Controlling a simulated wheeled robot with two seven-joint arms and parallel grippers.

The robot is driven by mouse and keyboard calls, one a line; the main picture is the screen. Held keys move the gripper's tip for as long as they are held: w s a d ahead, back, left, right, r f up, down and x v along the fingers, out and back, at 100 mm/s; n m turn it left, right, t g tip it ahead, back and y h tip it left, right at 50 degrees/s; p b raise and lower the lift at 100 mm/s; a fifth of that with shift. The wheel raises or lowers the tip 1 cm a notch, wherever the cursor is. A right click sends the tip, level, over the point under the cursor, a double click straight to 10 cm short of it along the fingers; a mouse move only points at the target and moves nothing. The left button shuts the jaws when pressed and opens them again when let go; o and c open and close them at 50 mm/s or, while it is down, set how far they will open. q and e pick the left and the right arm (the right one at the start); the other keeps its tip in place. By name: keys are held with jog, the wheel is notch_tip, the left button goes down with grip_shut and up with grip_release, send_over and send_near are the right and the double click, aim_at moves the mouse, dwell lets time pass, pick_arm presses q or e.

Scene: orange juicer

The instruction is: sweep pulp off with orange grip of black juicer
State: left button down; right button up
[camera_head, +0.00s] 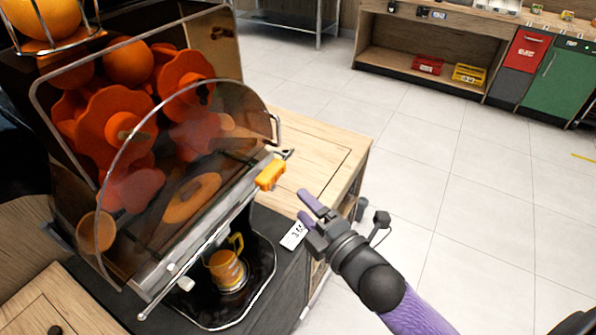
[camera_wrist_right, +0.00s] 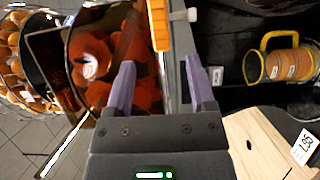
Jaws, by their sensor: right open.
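The black juicer (camera_head: 165,258) stands at the left of the head view, with a clear curved cover over its orange pressing parts. Its orange grip (camera_head: 270,174) sticks out at the right end of the metal bar under the cover. The grip also shows in the right wrist view (camera_wrist_right: 157,25), at the top, just beyond my fingers. My right gripper (camera_head: 306,208) is open, with its purple fingers below and right of the grip, apart from it. It shows in the right wrist view (camera_wrist_right: 160,85) with nothing between the fingers. My left gripper is not in view. I cannot make out pulp clearly.
A yellow-handled cup (camera_head: 226,268) stands on the juicer's black tray, under the bar. A white price card (camera_head: 293,235) is by the counter edge. Wooden counter top (camera_head: 310,150) lies behind the grip. Open tiled floor is at the right.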

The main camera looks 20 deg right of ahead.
aim_at(276, 179)
jog(key=b+x, duration=0.1)
jog(key=x, duration=0.8)
jog(key=shift+w+a, duration=0.1)
jog(key=shift+a, duration=0.1)
grip_shut()
dwell(0.6)
dwell(0.3)
